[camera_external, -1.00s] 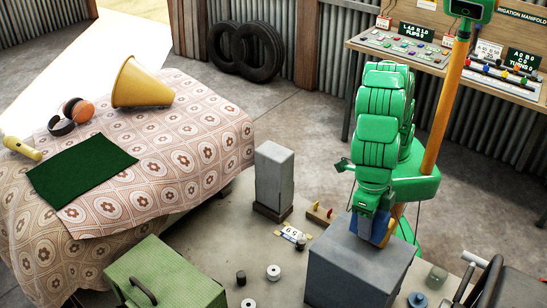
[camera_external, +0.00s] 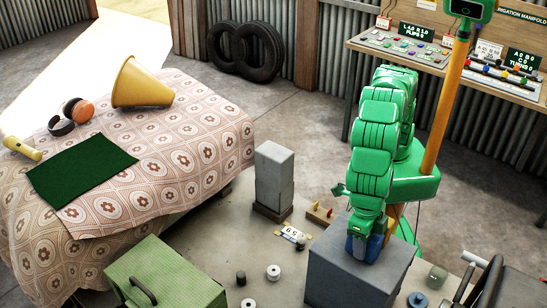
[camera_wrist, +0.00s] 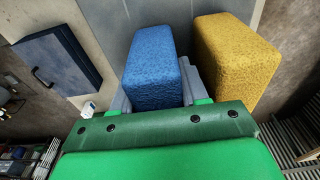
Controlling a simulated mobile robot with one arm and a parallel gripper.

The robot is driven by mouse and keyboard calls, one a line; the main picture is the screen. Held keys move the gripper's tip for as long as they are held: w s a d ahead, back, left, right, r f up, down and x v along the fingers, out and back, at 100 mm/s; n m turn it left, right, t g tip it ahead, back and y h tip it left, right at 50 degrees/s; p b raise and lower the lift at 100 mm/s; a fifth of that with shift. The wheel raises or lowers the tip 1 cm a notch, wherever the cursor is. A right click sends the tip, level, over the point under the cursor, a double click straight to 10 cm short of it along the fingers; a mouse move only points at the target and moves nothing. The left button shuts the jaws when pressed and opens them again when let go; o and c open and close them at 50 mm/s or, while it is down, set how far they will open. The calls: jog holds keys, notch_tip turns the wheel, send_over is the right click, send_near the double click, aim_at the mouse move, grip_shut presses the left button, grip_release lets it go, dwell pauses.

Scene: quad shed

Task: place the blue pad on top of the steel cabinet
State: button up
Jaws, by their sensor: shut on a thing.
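My gripper (camera_wrist: 155,90) is shut on the blue pad (camera_wrist: 151,68), a rough-faced block with grey fingers on its sides. In the outside view the blue pad (camera_external: 366,247) is low under my green wrist (camera_external: 367,222), at the top of a wide grey box (camera_external: 352,275). I cannot tell whether the pad touches that box. A narrow upright grey block (camera_external: 274,170) stands further left. Which of the two grey things is the steel cabinet is not clear. A yellow block (camera_wrist: 236,58) is right of the blue pad in the wrist view.
A green case (camera_external: 165,275) stands in front. Small spools (camera_external: 273,271) lie on the grey surface. A control bench (camera_external: 440,65) is behind.

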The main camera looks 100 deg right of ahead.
jog(key=o, duration=0.8)
jog(key=shift+f, duration=0.1)
jog(key=shift+r, duration=0.2)
jog(key=shift+w+d+r, duration=0.15)
jog(key=shift+r, duration=1.6)
jog(key=shift+w+d+r, duration=0.1)
jog(key=shift+w+r, duration=0.05)
jog(key=shift+r, duration=1.55)
jog(key=shift+d+r, duration=0.1)
jog(key=shift+r, duration=0.1)
